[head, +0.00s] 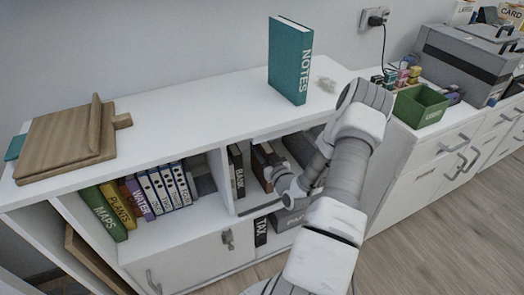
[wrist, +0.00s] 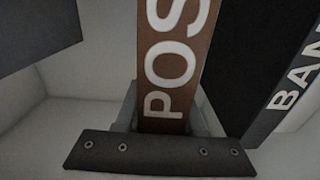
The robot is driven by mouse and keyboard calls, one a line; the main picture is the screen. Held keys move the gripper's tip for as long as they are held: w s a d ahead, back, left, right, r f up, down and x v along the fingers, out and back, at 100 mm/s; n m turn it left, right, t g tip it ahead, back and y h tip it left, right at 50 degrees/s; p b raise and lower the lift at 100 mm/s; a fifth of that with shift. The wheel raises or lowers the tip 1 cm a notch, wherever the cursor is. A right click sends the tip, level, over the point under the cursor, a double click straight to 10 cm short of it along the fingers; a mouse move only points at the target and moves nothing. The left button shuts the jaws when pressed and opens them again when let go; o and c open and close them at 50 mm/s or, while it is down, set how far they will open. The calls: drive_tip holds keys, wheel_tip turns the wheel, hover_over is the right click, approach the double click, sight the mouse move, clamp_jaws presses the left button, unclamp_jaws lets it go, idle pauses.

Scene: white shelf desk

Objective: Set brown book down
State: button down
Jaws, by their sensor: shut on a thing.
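The brown book (wrist: 168,60) stands on edge in the wrist view, its spine facing the camera with the white letters "POS" showing. My gripper (wrist: 162,118) is shut on the lower part of this spine as pictured. In the head view my gripper (head: 275,180) reaches into the middle compartment of the white shelf desk (head: 190,100). The brown book (head: 259,166) shows there just left of my gripper, partly hidden. I cannot tell whether its bottom touches the shelf board.
The black BANK book (head: 236,170) stands close beside the brown book; it also shows in the wrist view (wrist: 285,85). A TAX book (head: 261,232) is below. Several books and binders fill the left compartment. A teal NOTES book (head: 290,60) and wooden boards (head: 65,140) are on top.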

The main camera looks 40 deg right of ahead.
drive_tip(key=c, duration=0.5)
unclamp_jaws()
drive_tip(key=shift+r, duration=0.1)
drive_tip(key=p+v, duration=0.3)
drive_tip(key=v, duration=0.9)
drive_tip(key=shift+s, duration=0.1)
